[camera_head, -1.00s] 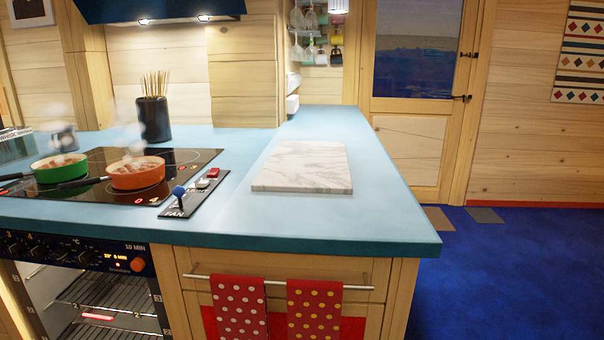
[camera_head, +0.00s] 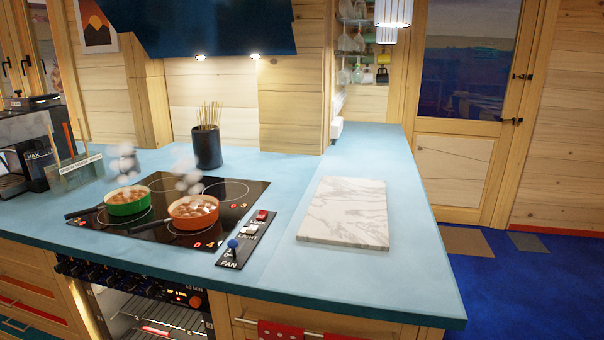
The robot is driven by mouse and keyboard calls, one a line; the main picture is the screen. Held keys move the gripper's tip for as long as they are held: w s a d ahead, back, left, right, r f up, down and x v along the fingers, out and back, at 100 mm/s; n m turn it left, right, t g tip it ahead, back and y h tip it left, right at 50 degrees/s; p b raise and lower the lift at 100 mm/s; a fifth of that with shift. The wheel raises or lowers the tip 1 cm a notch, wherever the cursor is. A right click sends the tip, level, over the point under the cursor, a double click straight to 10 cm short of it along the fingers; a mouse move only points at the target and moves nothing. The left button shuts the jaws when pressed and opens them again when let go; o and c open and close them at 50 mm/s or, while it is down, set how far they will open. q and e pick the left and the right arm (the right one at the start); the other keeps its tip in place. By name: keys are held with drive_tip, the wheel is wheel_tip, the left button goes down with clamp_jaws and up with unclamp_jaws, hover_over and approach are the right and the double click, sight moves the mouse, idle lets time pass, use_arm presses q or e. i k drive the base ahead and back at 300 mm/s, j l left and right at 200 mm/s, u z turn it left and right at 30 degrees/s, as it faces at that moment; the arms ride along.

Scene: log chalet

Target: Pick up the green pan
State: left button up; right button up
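The green pan (camera_head: 127,202) sits on the left part of the black cooktop (camera_head: 228,190). It holds brownish food and gives off steam. Its dark handle (camera_head: 84,212) points left, past the cooktop's left edge. An orange pan (camera_head: 193,211) with similar steaming food stands just to its right, and that pan's dark handle points left, in front of the green pan. Neither of my grippers is in view.
A fan and light switch panel (camera_head: 247,240) lies right of the cooktop. A marble board (camera_head: 345,211) lies on the blue counter (camera_head: 420,270). A black pot of sticks (camera_head: 206,147) stands behind. A coffee machine (camera_head: 28,150) stands left. Blue floor (camera_head: 530,290) is open at right.

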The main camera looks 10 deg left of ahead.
sight(127, 200)
drive_tip(key=u, duration=1.85)
